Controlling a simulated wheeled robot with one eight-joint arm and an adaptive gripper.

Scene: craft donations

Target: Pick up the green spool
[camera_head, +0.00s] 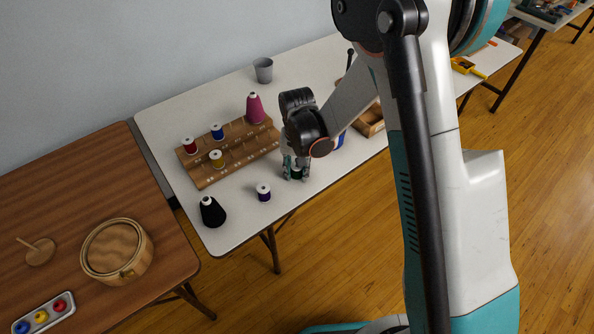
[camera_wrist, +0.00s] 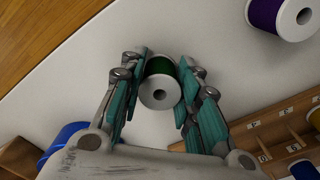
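The green spool (camera_wrist: 162,68) has dark green thread and a white end with a hole. In the wrist view it sits between the two teal fingers of my gripper (camera_wrist: 163,78), its white end towards the camera. The fingers are close on both sides of it; whether they press on it is unclear. In the head view my gripper (camera_head: 296,168) points down at the front of the white table (camera_head: 235,222), and the green spool (camera_head: 296,175) shows small and dark, partly hidden between the fingers.
A purple spool (camera_head: 263,192) stands just left of my gripper, with a black cone (camera_head: 213,212) further left. A wooden rack (camera_head: 205,177) with red, blue and yellow spools and a magenta cone (camera_head: 255,108) lie behind. A grey cup (camera_head: 263,70) stands at the back.

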